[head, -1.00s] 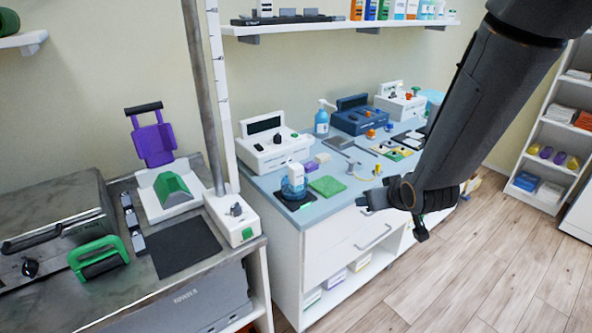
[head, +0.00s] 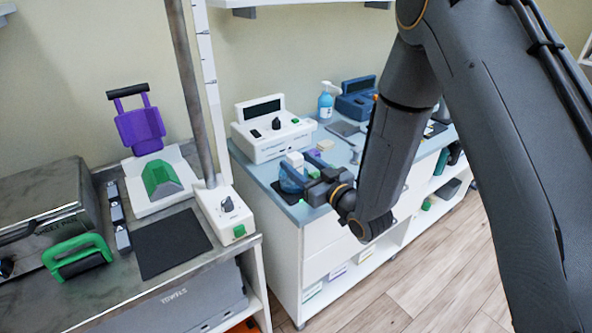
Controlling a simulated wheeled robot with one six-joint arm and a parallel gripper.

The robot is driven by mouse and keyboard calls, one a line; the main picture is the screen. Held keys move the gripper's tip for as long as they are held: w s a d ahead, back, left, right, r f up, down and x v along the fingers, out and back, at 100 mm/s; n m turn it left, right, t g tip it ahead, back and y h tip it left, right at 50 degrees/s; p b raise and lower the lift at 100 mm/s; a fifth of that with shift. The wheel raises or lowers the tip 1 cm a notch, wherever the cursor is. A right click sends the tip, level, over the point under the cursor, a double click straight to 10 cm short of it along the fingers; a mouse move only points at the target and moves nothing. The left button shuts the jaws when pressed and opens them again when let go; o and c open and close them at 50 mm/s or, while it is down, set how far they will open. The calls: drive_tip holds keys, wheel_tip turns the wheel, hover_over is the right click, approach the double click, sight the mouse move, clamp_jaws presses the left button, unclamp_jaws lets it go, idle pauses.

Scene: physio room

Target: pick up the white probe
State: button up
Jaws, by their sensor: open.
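The white probe (head: 295,159) looks like the small white block standing upright in a clear blue holder (head: 290,180), near the left front corner of the blue-grey counter (head: 262,171). My gripper (head: 305,183) is open, its jaws pointing left at the holder and probe from the right. In this view the jaws overlap the holder's right side. I cannot tell whether they touch it or stand in front of it. The lower part of the probe is inside the holder, and my gripper hides part of the holder's right side.
A white device with a dial (head: 271,134) stands behind the probe. A metal post (head: 190,90) and a white box with a green button (head: 228,212) stand to the left.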

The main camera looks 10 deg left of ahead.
drive_tip(key=shift+f+p+x, duration=0.2)
drive_tip(key=shift+p+x, duration=0.55)
drive_tip(key=shift+x, duration=0.95)
drive_tip(key=shift+f+p+x, duration=0.15)
drive_tip(key=shift+p+x, duration=0.6)
drive_tip(key=shift+x, duration=0.95)
drive_tip(key=shift+w+d, duration=0.1)
drive_tip(key=shift+w, duration=0.05)
drive_tip(key=c, duration=1.2)
drive_tip(key=shift+c, duration=0.2)
